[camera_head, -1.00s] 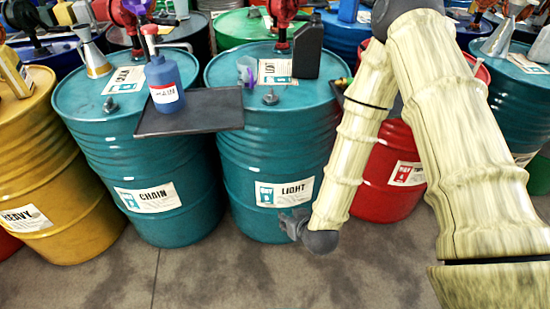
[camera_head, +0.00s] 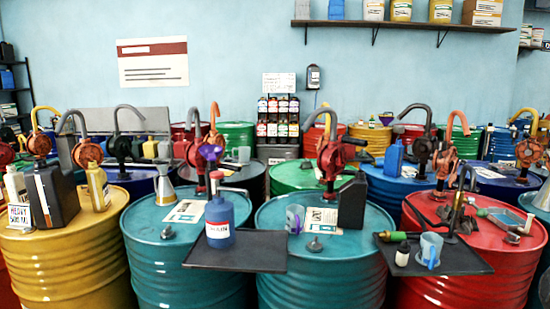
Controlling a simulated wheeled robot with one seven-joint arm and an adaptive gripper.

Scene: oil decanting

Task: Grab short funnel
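Another metal funnel (camera_head: 543,196) is cut off by the right edge. I cannot tell which funnel is the short one. My gripper and arm are not in view.
A blue bottle (camera_head: 220,222) stands on a dark tray (camera_head: 262,256) between two teal drums. A small purple cup (camera_head: 294,218) and a black canister (camera_head: 352,203) stand on the right teal drum (camera_head: 345,265). A second tray (camera_head: 455,263) holds a mug and small items.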

